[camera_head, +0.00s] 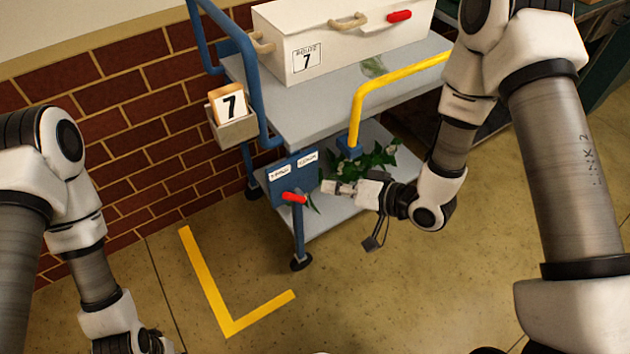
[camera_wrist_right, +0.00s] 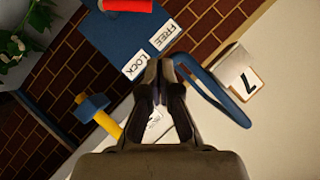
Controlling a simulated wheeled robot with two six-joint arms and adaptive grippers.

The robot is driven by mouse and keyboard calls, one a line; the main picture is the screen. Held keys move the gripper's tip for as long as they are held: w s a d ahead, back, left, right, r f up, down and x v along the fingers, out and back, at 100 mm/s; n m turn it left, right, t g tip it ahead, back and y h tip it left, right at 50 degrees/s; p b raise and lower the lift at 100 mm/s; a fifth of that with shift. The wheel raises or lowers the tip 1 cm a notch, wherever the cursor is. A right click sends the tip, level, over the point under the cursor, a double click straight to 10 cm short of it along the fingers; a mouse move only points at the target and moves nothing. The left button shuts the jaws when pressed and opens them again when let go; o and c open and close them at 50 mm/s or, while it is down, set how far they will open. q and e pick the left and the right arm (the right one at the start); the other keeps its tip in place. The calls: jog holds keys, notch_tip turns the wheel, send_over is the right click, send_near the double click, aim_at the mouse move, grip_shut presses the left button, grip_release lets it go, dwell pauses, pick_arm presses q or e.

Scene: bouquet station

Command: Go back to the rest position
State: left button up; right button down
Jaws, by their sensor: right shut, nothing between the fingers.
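My right gripper (camera_head: 331,187) is shut and empty, low at the front of the cart. Its closed fingers (camera_wrist_right: 160,66) show in the right wrist view. In the head view its tips are just right of a red lever handle (camera_head: 294,197), with a small gap. The handle (camera_wrist_right: 128,5) is at the top of the wrist view, apart from the fingers. It is by a blue plate (camera_head: 295,173) with two labels, which read LOCK and FREE in the wrist view. My left arm is at the lower left; its gripper fingers are outside the picture.
The grey cart (camera_head: 270,112) has a yellow bar (camera_head: 400,73) and carries a white case (camera_head: 345,42) on top. Leafy flowers (camera_head: 372,162) lie on its lower shelf. A number 7 card box (camera_head: 232,122) hangs at left. Floor with a yellow corner mark (camera_head: 207,280) is clear.

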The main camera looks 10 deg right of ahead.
jog(key=shift+v, duration=1.15)
